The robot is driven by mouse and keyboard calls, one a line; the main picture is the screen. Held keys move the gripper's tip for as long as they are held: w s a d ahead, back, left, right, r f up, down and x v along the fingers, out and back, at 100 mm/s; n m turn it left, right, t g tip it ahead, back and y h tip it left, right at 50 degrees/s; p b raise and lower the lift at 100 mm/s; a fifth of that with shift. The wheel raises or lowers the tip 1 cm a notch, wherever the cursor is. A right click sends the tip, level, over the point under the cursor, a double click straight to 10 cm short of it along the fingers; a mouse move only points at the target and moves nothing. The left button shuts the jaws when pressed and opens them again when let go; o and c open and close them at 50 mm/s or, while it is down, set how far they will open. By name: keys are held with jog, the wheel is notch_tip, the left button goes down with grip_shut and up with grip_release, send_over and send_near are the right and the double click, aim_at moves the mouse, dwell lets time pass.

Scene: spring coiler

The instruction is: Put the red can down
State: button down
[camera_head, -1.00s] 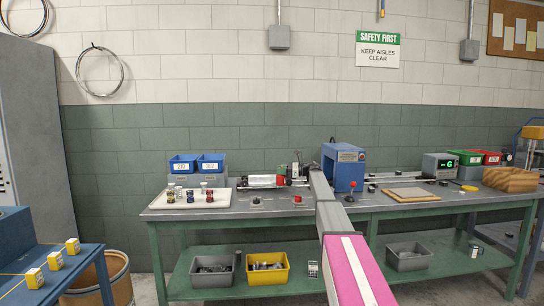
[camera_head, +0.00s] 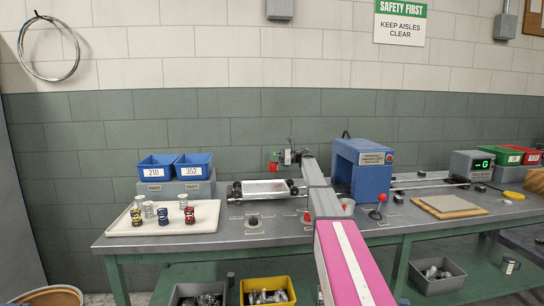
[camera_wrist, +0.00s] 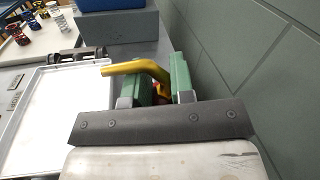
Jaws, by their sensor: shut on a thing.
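The red can (camera_head: 274,167) is small and partly hidden in the head view. It is at the end of my arm, above the back of the workbench. My gripper (camera_head: 276,158) has green fingers and is shut on it. In the wrist view, my gripper (camera_wrist: 164,90) shows two green fingers with a sliver of the red can (camera_wrist: 163,92) between them. A bent yellow spout (camera_wrist: 140,68) sticks out to the left past the fingers. Most of the can's body is hidden by the fingers and the dark palm. I cannot see its underside.
The grey workbench (camera_head: 225,234) holds a white tray (camera_head: 117,226) of springs at left, blue bins (camera_head: 193,165) on a grey box, and a pale flat tray (camera_head: 265,188) below my gripper. A blue machine (camera_head: 363,166) stands right of my arm. The wall is close behind.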

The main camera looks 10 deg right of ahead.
aim_at(274, 171)
jog(key=shift+w+f, duration=0.15)
jog(key=shift+w, duration=0.05)
jog(key=shift+f, duration=3.25)
jog(key=shift+f, duration=0.55)
jog(key=c, duration=0.9)
grip_release()
jog(key=shift+d, duration=0.1)
